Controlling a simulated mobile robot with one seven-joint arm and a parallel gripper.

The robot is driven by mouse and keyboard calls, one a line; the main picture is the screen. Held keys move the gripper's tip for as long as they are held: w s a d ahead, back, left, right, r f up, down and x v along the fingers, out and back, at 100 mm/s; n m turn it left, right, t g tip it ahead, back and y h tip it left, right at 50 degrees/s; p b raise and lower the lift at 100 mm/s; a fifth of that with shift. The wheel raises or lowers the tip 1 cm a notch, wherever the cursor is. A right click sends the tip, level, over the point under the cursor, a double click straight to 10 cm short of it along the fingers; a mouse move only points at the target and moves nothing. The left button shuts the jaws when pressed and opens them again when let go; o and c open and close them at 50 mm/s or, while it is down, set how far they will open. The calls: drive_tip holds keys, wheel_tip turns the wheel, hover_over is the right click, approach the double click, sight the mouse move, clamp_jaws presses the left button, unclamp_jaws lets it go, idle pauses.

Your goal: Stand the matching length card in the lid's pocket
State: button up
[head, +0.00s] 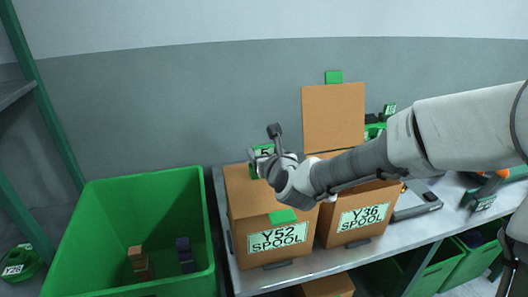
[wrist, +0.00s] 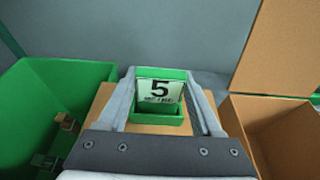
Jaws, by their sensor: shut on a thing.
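My gripper (wrist: 159,76) is shut on a green-edged length card (wrist: 160,91) marked "5", with smaller print that looks like "METRE". The card is upright between the fingertips. A green pocket (wrist: 158,121) sits on the closed lid of the Y52 SPOOL box (head: 275,240). The card's lower edge is at the pocket; I cannot tell how deep it sits inside. In the head view the card (head: 264,150) shows partly behind my gripper, over the back of that lid.
The Y36 SPOOL box (head: 356,222) stands close on the right, its lid (head: 334,117) raised. A large green bin (head: 135,192) with several small blocks is on the left. Green items and a grey device (head: 415,202) lie further right on the table. The wall is behind.

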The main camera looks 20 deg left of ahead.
drive_tip(key=shift+f, duration=0.25)
drive_tip(key=o, duration=1.4)
